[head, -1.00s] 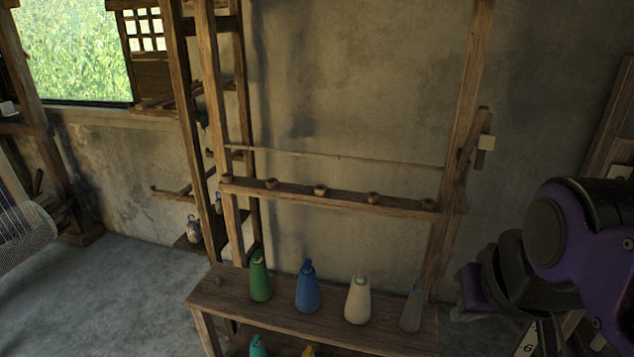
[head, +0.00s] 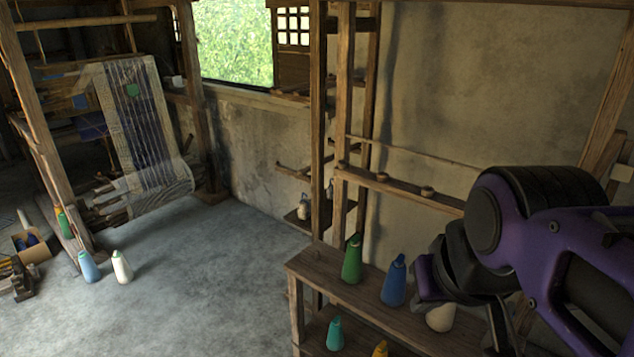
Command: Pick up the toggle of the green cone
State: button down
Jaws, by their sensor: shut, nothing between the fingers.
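A green cone (head: 351,264) stands upright at the left part of the wooden bench, in the middle of the head view. Its small green toggle (head: 355,239) is at the top of it. A second, smaller green cone (head: 64,224) shows far left by the loom. My purple and black arm comes in from the right, with its nearest visible part to the right of the green cone and apart from it in the picture.
A blue cone (head: 394,282) stands right of the green one, then a cream cone (head: 440,317) partly behind my arm. Teal (head: 335,333) and yellow (head: 380,349) cones are on the lower shelf. Light blue (head: 88,266) and white (head: 122,267) cones stand on the open floor.

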aim_at(354, 240)
jog(key=z, duration=0.6)
jog(key=i+j+z, duration=0.1)
jog(key=z, duration=0.25)
jog(key=j+z, duration=0.35)
jog(key=i+j, duration=0.1)
jog(key=j, duration=0.25)
jog(key=i+j, duration=0.1)
jog(key=j, duration=0.3)
